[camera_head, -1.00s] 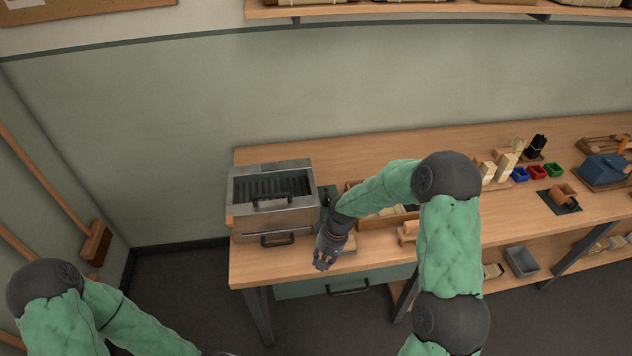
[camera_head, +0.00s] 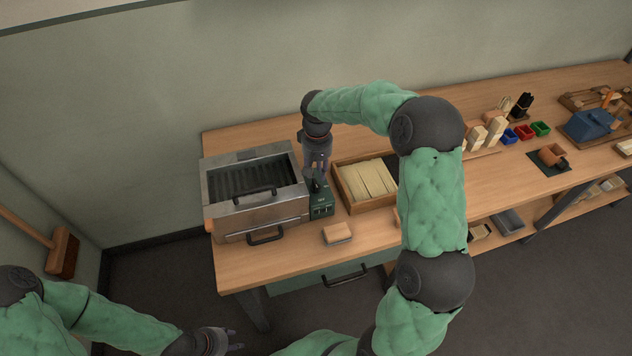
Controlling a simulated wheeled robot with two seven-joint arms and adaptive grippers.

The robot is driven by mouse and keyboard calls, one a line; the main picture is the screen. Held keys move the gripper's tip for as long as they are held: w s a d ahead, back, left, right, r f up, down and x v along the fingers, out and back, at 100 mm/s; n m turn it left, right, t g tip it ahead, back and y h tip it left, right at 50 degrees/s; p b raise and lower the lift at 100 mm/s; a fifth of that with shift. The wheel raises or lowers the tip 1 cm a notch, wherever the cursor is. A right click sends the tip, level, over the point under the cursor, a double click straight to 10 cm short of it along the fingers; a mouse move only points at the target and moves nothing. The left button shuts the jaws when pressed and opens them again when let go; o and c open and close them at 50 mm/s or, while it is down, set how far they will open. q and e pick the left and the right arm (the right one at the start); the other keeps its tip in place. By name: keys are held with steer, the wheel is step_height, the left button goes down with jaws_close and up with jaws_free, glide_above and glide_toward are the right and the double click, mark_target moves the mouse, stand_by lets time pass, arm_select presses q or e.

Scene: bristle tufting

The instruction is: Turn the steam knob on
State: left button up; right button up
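The steamer (camera_head: 225,216) is a grey metal box with a dark ribbed top and two dark handles, at the left end of the bench. A small dark green control box (camera_head: 322,207) stands against its right side. My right gripper (camera_head: 316,188) points down at the top of this box, at or just above it. The steam knob cannot be made out; the fingers cover that spot. Whether the fingers are closed on it is too small to tell. My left gripper (camera_head: 232,340) is low in front of the bench, away from everything, with its fingers apart and empty.
A wooden tray (camera_head: 344,197) of pale fibre bundles stands just right of the control box. A small wooden block (camera_head: 337,233) lies in front of it. Coloured bins (camera_head: 525,132) and a blue tool (camera_head: 590,125) are further right.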

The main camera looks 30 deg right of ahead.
mark_target(317, 183)
steer(key=shift+f+b, duration=0.55)
steer(key=shift+f, duration=2.25)
jaws_close()
